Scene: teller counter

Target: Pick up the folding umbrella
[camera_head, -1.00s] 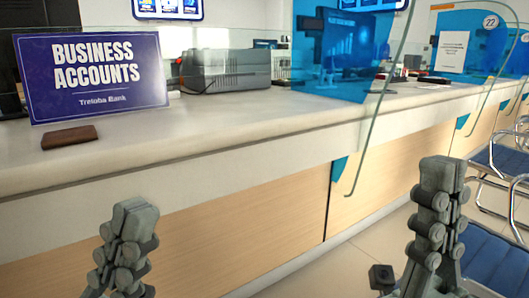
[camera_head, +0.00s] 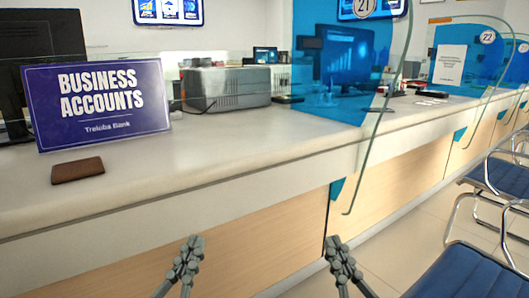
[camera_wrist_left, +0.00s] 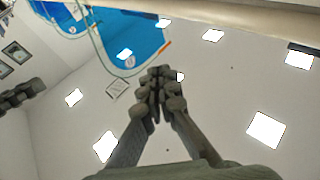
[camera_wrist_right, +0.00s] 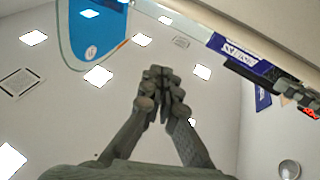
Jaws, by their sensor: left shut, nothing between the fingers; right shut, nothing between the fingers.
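I cannot make out a folding umbrella in any view. My left gripper (camera_head: 192,241) is in front of the counter's wood panel in the head view, below the counter top, shut and empty. Its closed fingers point up in the left wrist view (camera_wrist_left: 157,73). My right gripper (camera_head: 334,242) is to the right of it, also in front of the counter front, shut and empty. Its closed fingers show in the right wrist view (camera_wrist_right: 159,73). Neither gripper touches anything that I can see.
The counter top (camera_head: 240,140) holds a brown wallet-like item (camera_head: 78,170), a blue "Business Accounts" sign (camera_head: 97,103) and a grey machine (camera_head: 227,88). A glass-and-blue partition (camera_head: 335,70) rises above it. Blue chairs (camera_head: 462,272) stand at right. Floor is open between the chairs and counter.

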